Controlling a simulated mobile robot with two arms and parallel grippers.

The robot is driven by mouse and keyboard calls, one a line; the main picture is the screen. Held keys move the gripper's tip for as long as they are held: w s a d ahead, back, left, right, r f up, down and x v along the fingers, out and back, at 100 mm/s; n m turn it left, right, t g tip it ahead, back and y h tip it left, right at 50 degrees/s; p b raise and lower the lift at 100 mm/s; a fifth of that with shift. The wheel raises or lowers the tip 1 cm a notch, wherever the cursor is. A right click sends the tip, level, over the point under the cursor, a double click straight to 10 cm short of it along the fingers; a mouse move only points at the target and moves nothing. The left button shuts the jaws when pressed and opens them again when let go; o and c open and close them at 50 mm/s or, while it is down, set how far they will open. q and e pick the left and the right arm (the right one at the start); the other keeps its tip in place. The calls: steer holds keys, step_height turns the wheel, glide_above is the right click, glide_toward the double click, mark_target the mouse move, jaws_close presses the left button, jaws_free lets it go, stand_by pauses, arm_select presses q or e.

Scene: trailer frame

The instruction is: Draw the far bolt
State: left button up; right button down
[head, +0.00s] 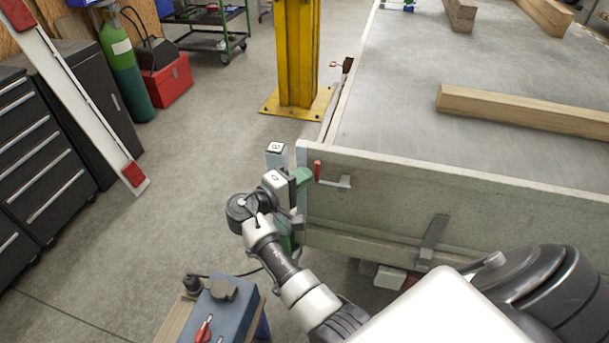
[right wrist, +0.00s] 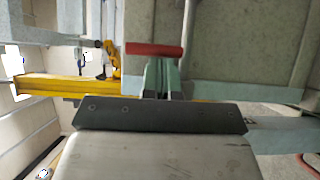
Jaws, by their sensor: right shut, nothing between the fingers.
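My right gripper (head: 290,187) is at that corner, just left of the bolt. Its jaws are shut and empty. A second small red handle (head: 335,65) shows farther off along the trailer's left side. My left gripper is out of view.
A yellow post (head: 297,55) stands beyond the corner. Timber (head: 520,109) lies on the trailer bed. Black drawer cabinets (head: 40,170), a green cylinder (head: 122,70) and a red toolbox (head: 167,80) stand at left. A blue-grey fixture (head: 228,305) is near the front.

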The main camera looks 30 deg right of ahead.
mark_target(318, 179)
steer(key=s+d+p, duration=0.1)
steer(key=s+d, duration=0.1)
steer(key=shift+s+d+r+p, duration=0.1)
steer(key=shift+s+d+p, duration=0.1)
steer(key=shift+s+p, duration=0.15)
steer(key=shift+s+d, duration=0.2)
steer(key=shift+s, duration=0.05)
